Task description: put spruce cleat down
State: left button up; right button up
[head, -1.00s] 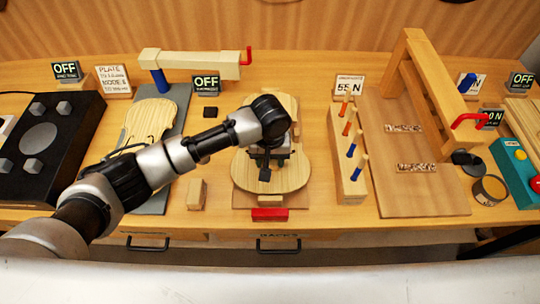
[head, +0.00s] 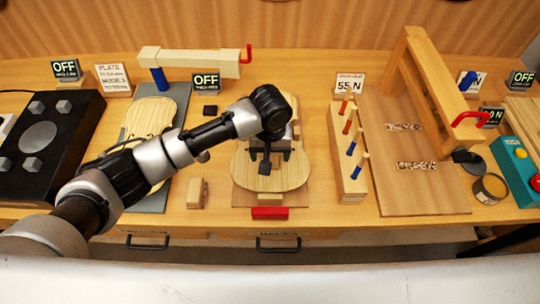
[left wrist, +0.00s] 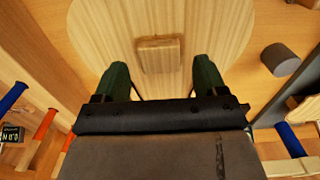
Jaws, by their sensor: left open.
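The spruce cleat (left wrist: 159,55) is a small pale wooden block. In the left wrist view it lies flat on the violin plate (left wrist: 215,30), beyond and between my green fingertips. My left gripper (left wrist: 163,78) is open, with a finger on each side and clear gaps to the cleat. In the head view the plate (head: 285,178) lies on the bench's middle, and my left gripper (head: 268,157) is over it. My wrist hides the cleat there. My right gripper is not in view.
A peg rack (head: 347,160) stands right of the plate, with a wooden frame (head: 430,90) beyond it. A small wooden block (head: 197,192) sits to the left, near the front edge. A red block (head: 269,213) is in front. A second plate (head: 150,115) lies at left.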

aim_at(270, 159)
pick_arm(q)
notch_tip(270, 159, up, 10)
jog(key=shift+b, duration=0.35)
